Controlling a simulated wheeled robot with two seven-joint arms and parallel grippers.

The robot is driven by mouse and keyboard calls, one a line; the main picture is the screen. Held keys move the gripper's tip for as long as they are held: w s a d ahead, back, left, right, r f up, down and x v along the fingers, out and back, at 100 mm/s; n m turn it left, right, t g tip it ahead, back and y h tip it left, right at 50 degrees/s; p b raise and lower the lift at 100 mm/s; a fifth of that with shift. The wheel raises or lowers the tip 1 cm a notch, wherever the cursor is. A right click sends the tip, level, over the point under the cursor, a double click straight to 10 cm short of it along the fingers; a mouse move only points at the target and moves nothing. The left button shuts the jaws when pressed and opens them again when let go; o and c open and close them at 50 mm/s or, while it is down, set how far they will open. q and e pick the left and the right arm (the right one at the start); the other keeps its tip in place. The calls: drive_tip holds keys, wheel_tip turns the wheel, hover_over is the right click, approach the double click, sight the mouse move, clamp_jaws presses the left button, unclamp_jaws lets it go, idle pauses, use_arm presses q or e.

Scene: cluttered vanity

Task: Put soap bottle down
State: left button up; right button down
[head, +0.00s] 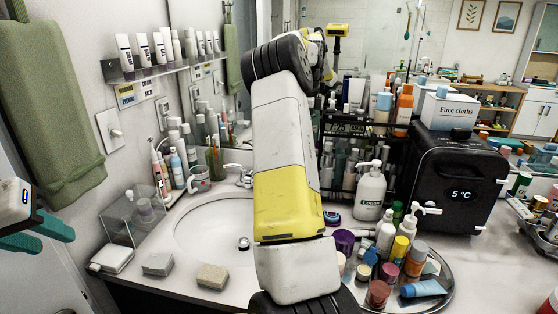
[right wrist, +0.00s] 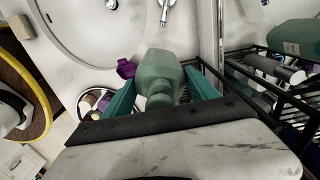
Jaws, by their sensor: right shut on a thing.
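In the right wrist view, my right gripper (right wrist: 160,96) is shut on a green soap bottle (right wrist: 162,70). One teal finger lies on each side of it, and its narrower neck faces the camera. The bottle is beside the black wire rack; whether its base touches the counter cannot be told. In the head view my right arm covers the middle, and I cannot make out the held bottle there. My left gripper (head: 45,232) is at the left edge of the head view, empty, its teal fingers apart, away from the counter.
The sink (head: 205,225) lies left of my right arm. A black rack (head: 345,130), a white pump bottle (head: 369,192) and a black cooler (head: 455,180) stand to the right. A round tray (head: 445,296) is crowded with bottles. Two soap bars lie at the front left.

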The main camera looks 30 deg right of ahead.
drive_tip(key=shift+w+d, duration=0.6)
wheel_tip(320, 180, down, 6)
drive_tip(key=shift+a+f, duration=0.1)
drive_tip(key=shift+a, duration=0.05)
drive_tip(key=shift+w+d+f, duration=0.1)
drive_tip(key=shift+f, duration=1.2)
drive_tip(key=shift+d+f, duration=0.1)
drive_tip(key=shift+f, duration=1.3)
drive_tip(key=shift+c, duration=1.2)
unclamp_jaws()
drive_tip(key=shift+f, duration=0.1)
